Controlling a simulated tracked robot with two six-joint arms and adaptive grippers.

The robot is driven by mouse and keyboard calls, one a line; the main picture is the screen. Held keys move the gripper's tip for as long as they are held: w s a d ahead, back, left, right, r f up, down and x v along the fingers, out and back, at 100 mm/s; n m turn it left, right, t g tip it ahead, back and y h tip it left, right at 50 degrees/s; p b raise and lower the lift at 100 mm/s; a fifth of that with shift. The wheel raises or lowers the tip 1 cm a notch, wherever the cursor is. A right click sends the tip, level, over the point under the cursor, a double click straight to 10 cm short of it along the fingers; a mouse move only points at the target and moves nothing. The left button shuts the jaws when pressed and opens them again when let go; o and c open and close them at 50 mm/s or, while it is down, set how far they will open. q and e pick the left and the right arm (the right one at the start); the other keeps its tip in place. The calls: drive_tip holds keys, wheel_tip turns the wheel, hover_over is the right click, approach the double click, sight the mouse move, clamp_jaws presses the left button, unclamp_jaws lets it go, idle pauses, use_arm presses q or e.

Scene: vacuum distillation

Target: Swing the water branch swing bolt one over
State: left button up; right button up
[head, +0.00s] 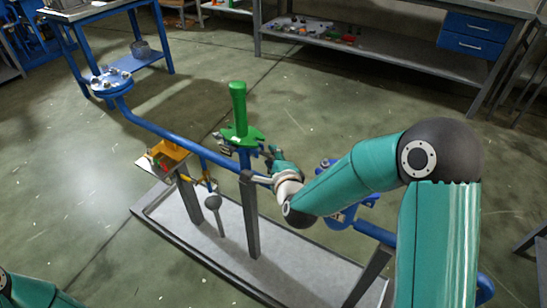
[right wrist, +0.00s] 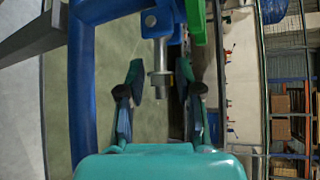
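A grey metal swing bolt (right wrist: 160,60) with a nut hangs from a blue lug (right wrist: 160,22) in the right wrist view. My right gripper (right wrist: 159,80) is open, with one finger on each side of the bolt's end. Gaps show between the bolt and both fingers. In the head view, the right gripper (head: 272,158) is beside the blue pipe, just right of the upright green valve (head: 238,112). The bolt is too small to make out clearly there. Only a piece of my left arm shows at bottom left; its gripper is out of view.
A long blue pipe (head: 165,129) runs on grey posts (head: 250,215) over a grey tray base (head: 150,212). A blue flange (head: 111,84) ends it at far left. A yellow-orange part (head: 168,154) sits left of the valve. Workbenches stand behind; open floor surrounds the rig.

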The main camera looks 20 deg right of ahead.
sight(271, 156)
clamp_jaws()
drive_tip(key=shift+r+p, duration=0.25)
drive_tip(key=shift+p, duration=0.1)
drive_tip(key=g+p, duration=0.1)
drive_tip(key=p, duration=0.2)
drive_tip(key=r+n+g+h+p, duration=0.1)
drive_tip(key=p, duration=0.2)
drive_tip(key=r+n+g+p, duration=0.1)
drive_tip(key=p, duration=0.2)
drive_tip(key=shift+w+a+r+g+p, duration=0.2)
drive_tip(key=shift+r+g+p, duration=0.05)
drive_tip(key=shift+g+p, duration=0.15)
drive_tip(key=shift+f+n+p, duration=0.15)
drive_tip(key=shift+n+p, duration=0.15)
drive_tip(key=shift+p, duration=0.05)
drive_tip(key=shift+f, duration=0.1)
unclamp_jaws()
drive_tip(key=shift+w, duration=0.1)
